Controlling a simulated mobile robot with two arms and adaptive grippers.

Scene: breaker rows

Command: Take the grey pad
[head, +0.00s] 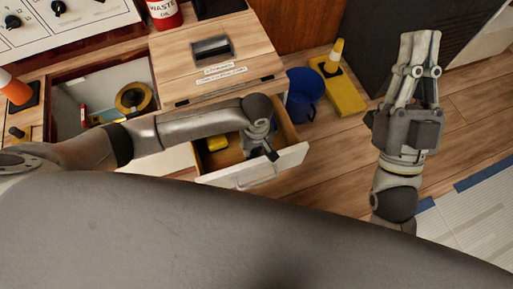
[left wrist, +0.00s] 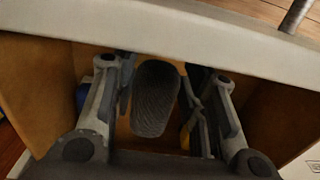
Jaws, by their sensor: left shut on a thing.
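The grey pad (left wrist: 155,98) is a dark, ribbed, rounded block in the left wrist view, between the two fingers of my left gripper (left wrist: 160,110). The gripper is shut on it inside an open drawer (head: 285,165). In the head view my left gripper (head: 262,145) reaches down into this drawer and hides the pad. My right gripper (head: 420,50) is raised at the right, well away from the drawer, with its fingers pointing up.
A yellow item (head: 217,143) lies in the drawer, left of my gripper. A wooden cabinet top (head: 215,75) stands behind it. A blue bin (head: 304,92) and a yellow floor stand (head: 342,92) are to the right. An open compartment (head: 62,75) holds a yellow roll (head: 134,98).

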